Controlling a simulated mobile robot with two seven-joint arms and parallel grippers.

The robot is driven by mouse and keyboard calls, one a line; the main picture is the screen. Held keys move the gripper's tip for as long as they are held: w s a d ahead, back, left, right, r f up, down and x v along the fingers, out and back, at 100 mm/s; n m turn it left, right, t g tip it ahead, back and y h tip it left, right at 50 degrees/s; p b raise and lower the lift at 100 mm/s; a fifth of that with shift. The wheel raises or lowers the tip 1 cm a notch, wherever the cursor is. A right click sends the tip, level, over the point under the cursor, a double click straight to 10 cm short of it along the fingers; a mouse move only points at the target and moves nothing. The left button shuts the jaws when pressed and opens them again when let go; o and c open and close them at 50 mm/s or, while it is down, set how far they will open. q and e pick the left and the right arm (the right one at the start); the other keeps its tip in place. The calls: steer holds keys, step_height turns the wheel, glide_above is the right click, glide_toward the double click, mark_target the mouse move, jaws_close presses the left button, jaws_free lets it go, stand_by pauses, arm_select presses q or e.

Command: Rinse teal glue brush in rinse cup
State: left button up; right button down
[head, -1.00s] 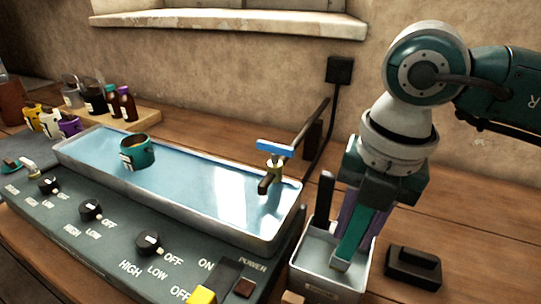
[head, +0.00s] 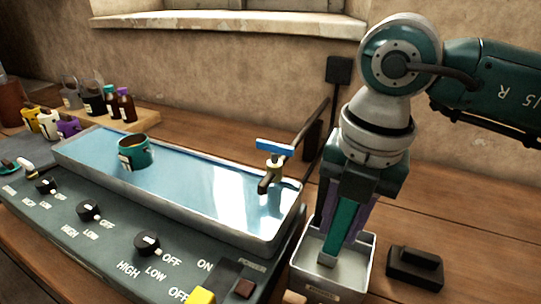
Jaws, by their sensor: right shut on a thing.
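My right gripper (head: 342,218) points down over the rinse cup (head: 325,287), a pale square container at the lower right. The gripper is shut on the teal glue brush (head: 341,232), whose lower end is inside the cup near its left side. The brush tilts slightly. The cup's inside is partly hidden by the gripper, and I cannot tell how deep the bristles sit in liquid. A teal pot (head: 134,158) stands in the water bath at the left. My left gripper is not in view.
The water bath (head: 215,232) with a blue-handled tap (head: 273,149) lies left of the cup. A dark block (head: 415,270) stands to its right. A control panel (head: 115,237) with knobs is in front. Several pots and bottles stand at the far left.

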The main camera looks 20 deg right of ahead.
steer(key=shift+s+d+r+p, duration=0.1)
steer(key=shift+s+d+p, duration=0.2)
steer(key=shift+s+p, duration=0.1)
steer(key=shift+w+a+b, duration=0.3)
steer(key=shift+w+b, duration=0.05)
steer(key=shift+w, duration=0.05)
steer(key=shift+s+d+p, duration=0.3)
steer(key=shift+s+p, duration=0.05)
stand_by(0.9)
